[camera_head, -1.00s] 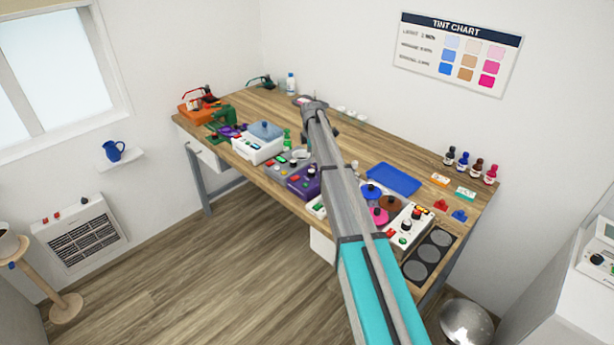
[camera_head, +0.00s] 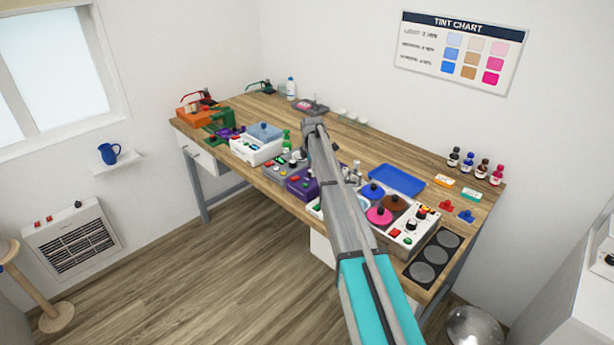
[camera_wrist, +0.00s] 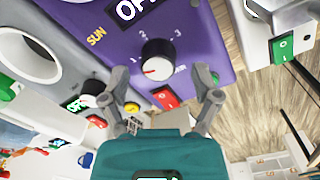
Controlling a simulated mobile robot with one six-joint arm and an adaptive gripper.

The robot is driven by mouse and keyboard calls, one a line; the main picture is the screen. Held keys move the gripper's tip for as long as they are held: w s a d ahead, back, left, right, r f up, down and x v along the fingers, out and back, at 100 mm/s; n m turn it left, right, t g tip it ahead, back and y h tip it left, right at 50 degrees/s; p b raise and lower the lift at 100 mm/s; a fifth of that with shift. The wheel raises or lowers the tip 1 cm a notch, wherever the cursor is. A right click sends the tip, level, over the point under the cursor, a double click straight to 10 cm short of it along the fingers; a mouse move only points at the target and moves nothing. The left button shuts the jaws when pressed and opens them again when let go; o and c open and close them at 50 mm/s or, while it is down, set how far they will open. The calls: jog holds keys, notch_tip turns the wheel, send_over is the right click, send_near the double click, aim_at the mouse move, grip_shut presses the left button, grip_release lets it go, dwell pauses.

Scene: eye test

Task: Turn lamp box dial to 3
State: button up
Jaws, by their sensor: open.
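The purple box (camera_head: 302,187) stands at the bench's front edge, partly behind my arm in the head view. Marks 1, 2 and 3 surround the dial; the red mark lies towards the lower left, off the 3. My gripper (camera_wrist: 167,86) is open, its fingers spread either side of the dial's lower area, apart from it. A red switch (camera_wrist: 165,100) sits below the dial.
A grey unit (camera_wrist: 75,45) with a round opening stands left of the purple box, with another black dial (camera_wrist: 92,87). A white box with a green switch (camera_wrist: 283,47) is at right. A blue tray (camera_head: 397,180) and paint bottles (camera_head: 482,170) are further right.

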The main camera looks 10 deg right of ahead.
jog(key=shift+f+b, duration=0.3)
jog(key=shift+f, duration=0.2)
